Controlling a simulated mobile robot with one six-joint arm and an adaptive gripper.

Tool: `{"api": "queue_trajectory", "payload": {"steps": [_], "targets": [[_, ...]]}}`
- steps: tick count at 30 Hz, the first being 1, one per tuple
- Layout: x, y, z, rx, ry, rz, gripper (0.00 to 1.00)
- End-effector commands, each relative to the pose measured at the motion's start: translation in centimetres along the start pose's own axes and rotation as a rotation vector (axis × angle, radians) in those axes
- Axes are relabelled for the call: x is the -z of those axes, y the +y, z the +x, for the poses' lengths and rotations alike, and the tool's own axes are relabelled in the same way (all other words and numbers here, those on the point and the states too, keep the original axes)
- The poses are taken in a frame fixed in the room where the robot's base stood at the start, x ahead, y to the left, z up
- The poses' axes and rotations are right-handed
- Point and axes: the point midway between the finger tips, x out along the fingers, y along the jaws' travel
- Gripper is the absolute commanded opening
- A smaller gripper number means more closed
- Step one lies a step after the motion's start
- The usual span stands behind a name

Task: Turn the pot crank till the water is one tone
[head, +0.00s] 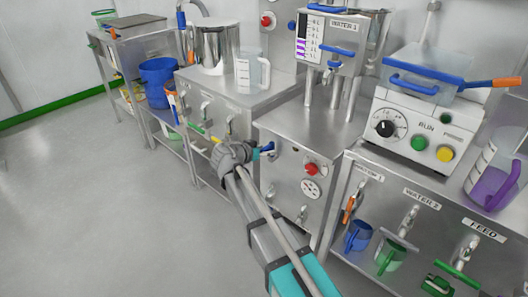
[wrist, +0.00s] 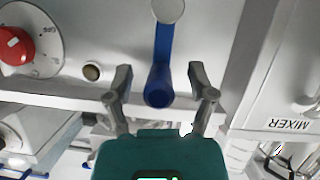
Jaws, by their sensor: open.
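A blue crank (head: 268,147) sticks out of the steel front panel of the middle cabinet. In the wrist view the crank (wrist: 160,60) hangs from a round pale hub, and its handle end stands between my fingers. My gripper (head: 258,153) is at the crank; in the wrist view my gripper (wrist: 162,82) is open, with a gap on both sides of the handle. A steel pot (head: 215,48) stands on the counter to the left; its contents are hidden. I cannot see any water at the crank.
A red knob (head: 311,169) and a round dial (head: 311,188) sit right of the crank. The WATER 1 vessel (head: 328,42) stands above. A clear jug (head: 253,70) stands beside the pot. Open floor (head: 90,200) lies to the left.

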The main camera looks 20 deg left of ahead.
Motion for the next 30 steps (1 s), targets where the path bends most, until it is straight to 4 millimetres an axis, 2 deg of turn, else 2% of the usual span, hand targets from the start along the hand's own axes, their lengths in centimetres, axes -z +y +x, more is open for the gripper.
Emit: {"api": "queue_trajectory", "payload": {"steps": [2, 12, 14, 30], "targets": [[0.01, 0.02, 0.01, 0.000, 0.000, 0.000, 0.71], [0.01, 0.05, 0.04, -0.001, 0.000, 0.001, 0.08], [0.02, 0.05, 0.05, -0.001, 0.000, 0.001, 0.00], [0.03, 0.07, 0.11, -0.002, 0.000, 0.001, 0.00]]}}
